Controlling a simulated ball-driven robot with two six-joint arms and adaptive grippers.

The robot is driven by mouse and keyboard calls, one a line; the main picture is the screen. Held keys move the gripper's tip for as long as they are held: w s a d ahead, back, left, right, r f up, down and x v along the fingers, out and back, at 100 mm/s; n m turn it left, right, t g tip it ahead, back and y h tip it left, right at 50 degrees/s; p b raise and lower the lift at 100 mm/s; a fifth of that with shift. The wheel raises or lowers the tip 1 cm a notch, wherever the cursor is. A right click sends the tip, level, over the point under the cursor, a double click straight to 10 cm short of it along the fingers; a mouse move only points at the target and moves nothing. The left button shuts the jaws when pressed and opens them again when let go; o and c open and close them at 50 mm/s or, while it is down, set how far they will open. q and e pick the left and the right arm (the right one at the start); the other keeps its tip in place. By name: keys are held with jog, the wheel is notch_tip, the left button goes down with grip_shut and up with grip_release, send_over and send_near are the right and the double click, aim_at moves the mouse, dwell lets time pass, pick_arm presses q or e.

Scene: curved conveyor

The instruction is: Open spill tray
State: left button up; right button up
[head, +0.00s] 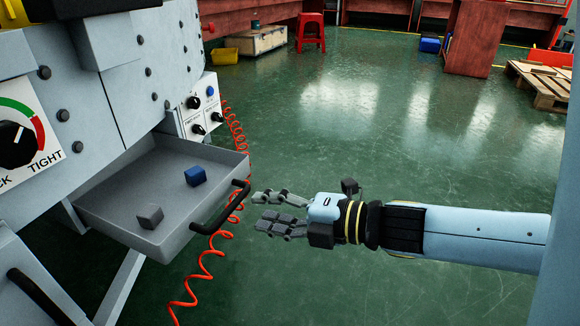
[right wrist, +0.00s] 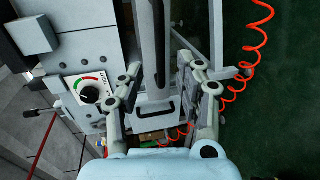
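The grey spill tray (head: 110,188) juts out from the machine at the left of the head view. Its interior shows, with a blue cube (head: 196,176) and a grey cube (head: 150,216) inside. A black bar handle (head: 222,207) is on its front wall. My right gripper (head: 259,211) is just right of this handle, apart from it in the head view, with its fingers spread and nothing held. In the right wrist view the fingers (right wrist: 160,63) are also apart. My left gripper is not in view.
A coiled red hose (head: 206,262) hangs by the tray's front. A knob panel (head: 200,107) is behind the tray, and a dial (head: 18,143) is at left. Another black handle (head: 40,296) is at lower left. Green floor is open at right.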

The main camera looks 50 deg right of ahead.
jog(key=shift+v, duration=2)
